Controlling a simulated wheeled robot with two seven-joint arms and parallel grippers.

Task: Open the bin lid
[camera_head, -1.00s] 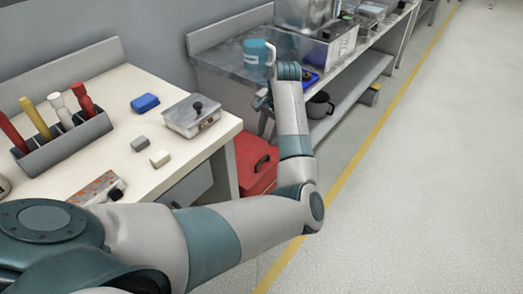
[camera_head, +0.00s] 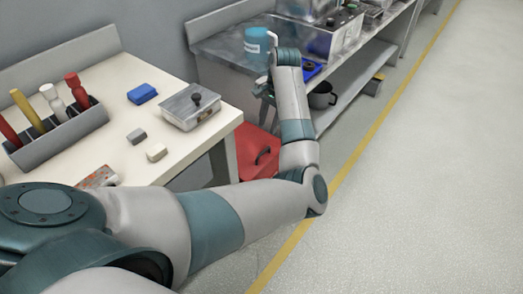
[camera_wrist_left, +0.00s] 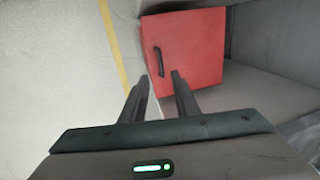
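The red bin (camera_head: 251,163) stands on the floor between the two benches, partly hidden behind my left arm in the head view. Its flat red lid (camera_wrist_left: 192,50) has a dark handle (camera_wrist_left: 158,61) and looks shut in the left wrist view. My left gripper (camera_wrist_left: 161,82) is open, its two fingers apart with nothing between them. The fingertips lie over the bin's near side, just below the handle in that view. In the head view the left gripper (camera_head: 262,90) is mostly hidden behind my left wrist. My right gripper is not in view.
The white bench (camera_head: 100,107) on the left holds a tool rack (camera_head: 55,130), a metal box (camera_head: 190,106) and small blocks. A grey bench (camera_head: 222,52) behind carries a blue container (camera_head: 256,46). Open floor (camera_head: 440,180) lies to the right.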

